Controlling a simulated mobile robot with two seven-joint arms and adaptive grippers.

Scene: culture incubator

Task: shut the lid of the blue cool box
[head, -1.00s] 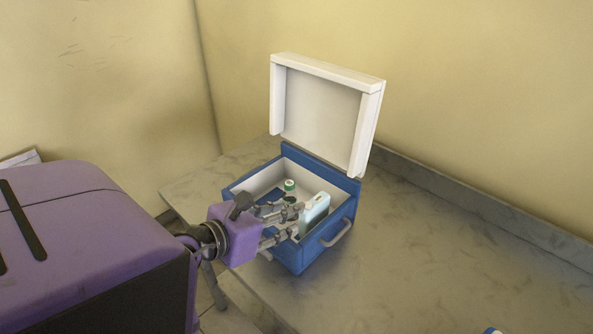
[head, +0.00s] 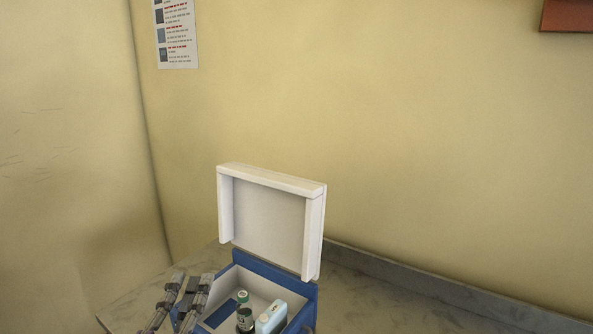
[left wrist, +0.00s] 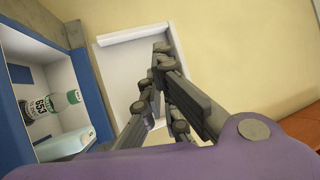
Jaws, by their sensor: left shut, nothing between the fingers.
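The blue cool box (head: 272,273) stands on the counter at the bottom of the head view, its front cut off by the frame. Its white lid (head: 268,218) stands upright, open, at the back edge. The box (left wrist: 12,115) also shows at the left of the left wrist view, with the lid (left wrist: 118,70) beyond my fingers. My left gripper (head: 193,278) is shut and empty, its fingers pointing up at the left side of the box, lower than most of the lid. My right gripper is not in view.
Inside the box are a pale teal bottle (head: 271,318), a dark-capped bottle (head: 245,318) and a green-capped one (head: 242,296). The grey counter (head: 375,290) is clear to the right. A wall (head: 420,150) rises behind, with a poster (head: 178,35) at upper left.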

